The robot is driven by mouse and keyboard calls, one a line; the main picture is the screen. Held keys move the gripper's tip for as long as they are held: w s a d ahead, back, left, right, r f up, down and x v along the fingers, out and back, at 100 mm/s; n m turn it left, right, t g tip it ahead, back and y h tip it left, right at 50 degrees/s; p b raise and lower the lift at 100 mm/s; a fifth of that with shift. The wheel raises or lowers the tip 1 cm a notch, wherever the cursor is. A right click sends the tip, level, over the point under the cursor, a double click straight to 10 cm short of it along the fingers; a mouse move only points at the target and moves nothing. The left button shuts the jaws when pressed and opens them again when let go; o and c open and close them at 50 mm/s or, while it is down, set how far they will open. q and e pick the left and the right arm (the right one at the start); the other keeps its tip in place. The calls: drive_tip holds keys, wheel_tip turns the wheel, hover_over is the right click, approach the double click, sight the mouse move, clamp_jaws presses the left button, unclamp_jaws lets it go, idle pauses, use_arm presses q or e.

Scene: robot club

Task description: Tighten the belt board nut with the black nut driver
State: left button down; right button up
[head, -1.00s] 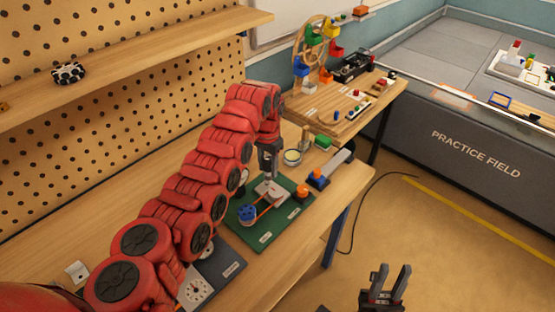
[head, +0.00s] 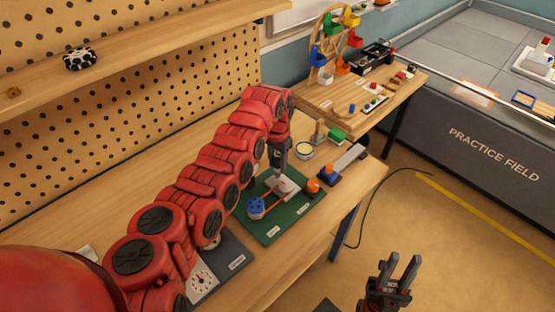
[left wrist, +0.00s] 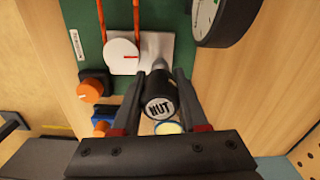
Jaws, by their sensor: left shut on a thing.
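The green belt board (head: 270,232) lies on the workbench, with a blue pulley (head: 256,207), an orange belt, a pale plate (head: 289,186) and an orange knob (head: 312,186). My left gripper (head: 279,168) is over the pale plate. In the left wrist view, it is shut on the black nut driver (left wrist: 158,92), whose end is labelled NUT. The driver hides its own tip and the nut, so I cannot tell whether they touch. A white disc with a red mark (left wrist: 122,54) is beside it. My right gripper (head: 396,270) is open and empty, off the bench.
A gauge board (head: 235,262) is left of the belt board. A pegboard shelf (head: 150,50) overhangs the bench. Open floor is at right.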

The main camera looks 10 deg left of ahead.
use_arm(q)
drive_tip(key=shift+f, duration=0.15)
idle(0.3)
drive_tip(key=shift+f+b, duration=0.65)
drive_tip(key=shift+b, duration=0.4)
idle(1.9)
drive_tip(key=shift+c, duration=2)
unclamp_jaws()
